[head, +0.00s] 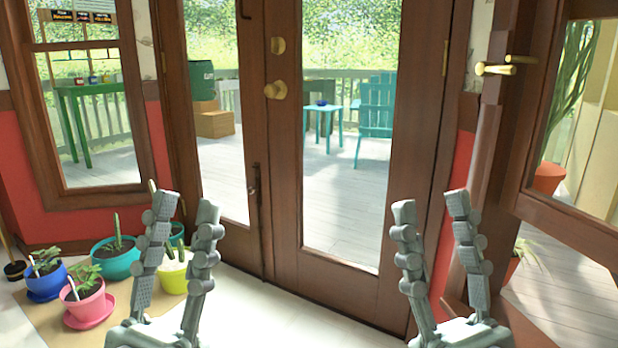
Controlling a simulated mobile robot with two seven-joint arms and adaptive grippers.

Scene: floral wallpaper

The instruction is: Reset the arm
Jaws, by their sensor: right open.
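My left gripper (186,206) is at the lower left of the head view, pointing up, with its two grey fingers spread apart. Nothing is held between them. My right gripper (431,203) is at the lower right of the head view, also pointing up, with its fingers spread and empty. Both grippers stand at about the same height in the picture, in front of the glass double doors. My arms behind the grippers are below the frame and hidden.
Brown-framed glass doors (284,150) with brass knobs stand ahead. Potted plants crowd the floor at lower left: a blue pot (46,284), a pink pot (85,303), a teal pot (115,262) and a yellow-green pot (173,281). A glazed door (565,210) stands at right.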

